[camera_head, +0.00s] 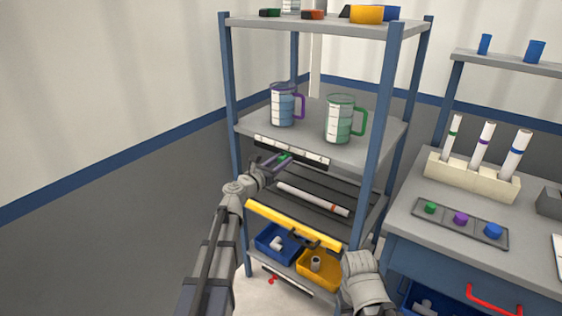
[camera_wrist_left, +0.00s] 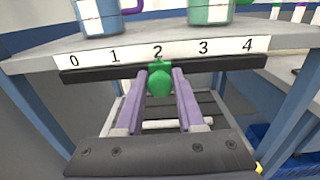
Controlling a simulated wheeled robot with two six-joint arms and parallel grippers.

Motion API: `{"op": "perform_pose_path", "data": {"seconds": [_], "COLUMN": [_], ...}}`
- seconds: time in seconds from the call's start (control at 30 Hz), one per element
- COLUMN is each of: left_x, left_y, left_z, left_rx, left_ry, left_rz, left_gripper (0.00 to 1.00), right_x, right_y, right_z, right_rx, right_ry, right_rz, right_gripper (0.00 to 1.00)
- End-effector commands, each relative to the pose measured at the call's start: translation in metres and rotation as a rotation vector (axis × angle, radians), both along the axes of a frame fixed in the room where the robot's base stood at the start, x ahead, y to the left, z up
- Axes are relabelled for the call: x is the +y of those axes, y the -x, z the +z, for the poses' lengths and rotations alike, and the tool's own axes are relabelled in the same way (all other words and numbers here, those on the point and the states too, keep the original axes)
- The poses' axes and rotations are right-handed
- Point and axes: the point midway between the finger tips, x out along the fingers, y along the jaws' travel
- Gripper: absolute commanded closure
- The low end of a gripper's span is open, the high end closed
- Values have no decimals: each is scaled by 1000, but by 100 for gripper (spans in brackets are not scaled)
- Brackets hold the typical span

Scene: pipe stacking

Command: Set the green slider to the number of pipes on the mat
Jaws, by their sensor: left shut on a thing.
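The green slider (camera_wrist_left: 160,82) sits on a dark rail (camera_wrist_left: 100,74) under a white strip marked 0 to 4. It is below the number 2. My left gripper (camera_head: 280,160) has purple fingers and is shut on the slider, one finger on each side; it also shows in the left wrist view (camera_wrist_left: 160,76). On the dark slatted shelf below lies a white pipe (camera_head: 313,199) with a red band near its right end. No other pipe shows clearly there, and parts are hidden by my arm. My right arm is at the lower middle; its fingers are not clear.
A purple-handled mug (camera_head: 282,108) and a green-handled mug (camera_head: 340,122) stand above the rail. A yellow bar (camera_head: 280,221) crosses below the slatted shelf, above a blue bin (camera_head: 266,250) and yellow bin (camera_head: 306,278). A table with a tube rack (camera_head: 470,180) is at right.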

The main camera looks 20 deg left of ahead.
Motion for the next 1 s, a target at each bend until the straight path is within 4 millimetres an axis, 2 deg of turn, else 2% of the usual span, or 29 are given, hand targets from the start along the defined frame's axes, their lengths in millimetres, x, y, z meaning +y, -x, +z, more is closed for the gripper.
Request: {"op": "perform_pose_path", "data": {"seconds": [0.87,1.0], "left_x": [0,6], "left_y": [0,-3], "left_z": [0,0], "left_rx": [0,0], "left_ry": [0,0], "left_rz": [0,2], "left_gripper": [100,100], "right_x": [0,0], "right_y": [0,0], "right_z": [0,0], "right_rx": [0,0], "right_ry": [0,0], "right_rz": [0,0], "right_gripper": [100,100]}}
